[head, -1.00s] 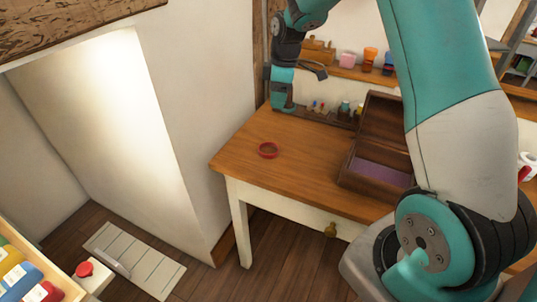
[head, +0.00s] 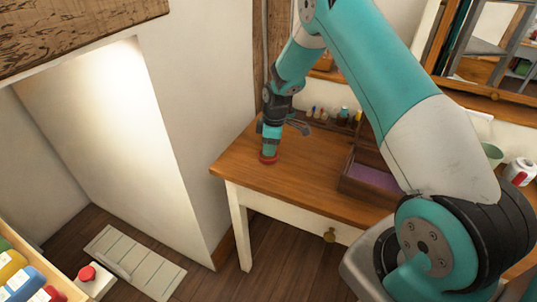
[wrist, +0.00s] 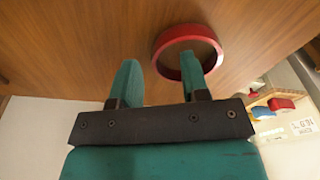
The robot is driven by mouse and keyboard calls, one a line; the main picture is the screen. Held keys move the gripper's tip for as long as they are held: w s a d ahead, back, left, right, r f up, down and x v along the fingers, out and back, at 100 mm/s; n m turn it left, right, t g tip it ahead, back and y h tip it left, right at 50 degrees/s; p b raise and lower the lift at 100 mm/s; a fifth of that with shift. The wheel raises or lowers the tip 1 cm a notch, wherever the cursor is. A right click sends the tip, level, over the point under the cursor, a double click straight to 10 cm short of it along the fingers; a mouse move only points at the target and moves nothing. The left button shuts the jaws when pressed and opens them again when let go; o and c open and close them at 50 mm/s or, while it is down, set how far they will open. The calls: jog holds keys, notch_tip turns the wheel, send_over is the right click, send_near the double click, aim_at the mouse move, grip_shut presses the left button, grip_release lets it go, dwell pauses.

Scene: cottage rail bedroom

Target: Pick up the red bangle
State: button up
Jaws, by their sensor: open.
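The red bangle (head: 268,160) lies flat on the wooden table (head: 315,185) near its left front corner. My gripper (head: 268,153) points down right above it and hides part of it in the head view. In the wrist view the bangle (wrist: 185,32) is a red ring on the brown tabletop. My open gripper (wrist: 160,60) has its left finger outside the ring. Its right fingertip overlaps the ring's opening, so the ring's left wall shows between the fingers. I cannot tell whether either finger touches it.
An open wooden box (head: 366,185) with a purple lining stands to the right on the table. Small bottles (head: 343,116) stand along the back. The white wall (head: 195,110) is close on the left. The tabletop between bangle and box is clear.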

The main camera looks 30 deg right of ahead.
jog(key=shift+f, duration=0.3)
grip_shut()
jog(key=shift+r, duration=0.15)
